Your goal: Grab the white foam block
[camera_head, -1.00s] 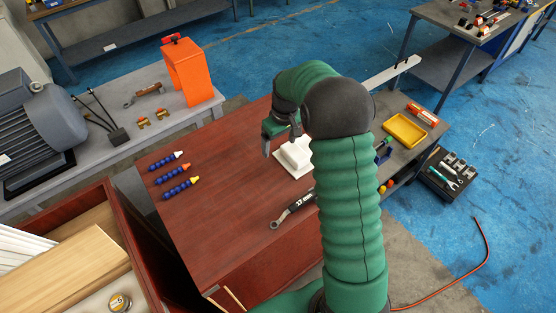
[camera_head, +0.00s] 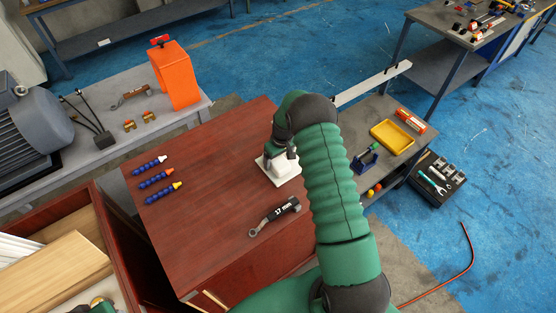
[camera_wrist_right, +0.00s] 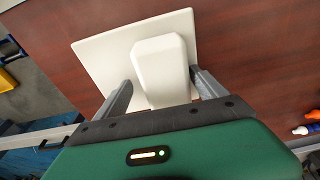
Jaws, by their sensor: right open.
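The white foam block (camera_head: 286,169) stands on a thin white square pad (camera_head: 263,164) on the dark red wooden table, partly hidden by my right gripper (camera_head: 281,152). In the right wrist view, the block (camera_wrist_right: 162,60) shows between the two grey fingers of my open right gripper (camera_wrist_right: 163,80), one finger on each side, with the pad (camera_wrist_right: 97,52) behind it. I cannot tell if either finger touches the block. A green part at the lower left edge of the head view may be my left arm; its fingers are not visible.
Blue segmented hoses (camera_head: 157,178) with coloured tips lie at the table's left. A yellow tray (camera_head: 392,137) sits on the grey bench at right. An open drawer (camera_head: 118,240) is at lower left. The table's middle is clear.

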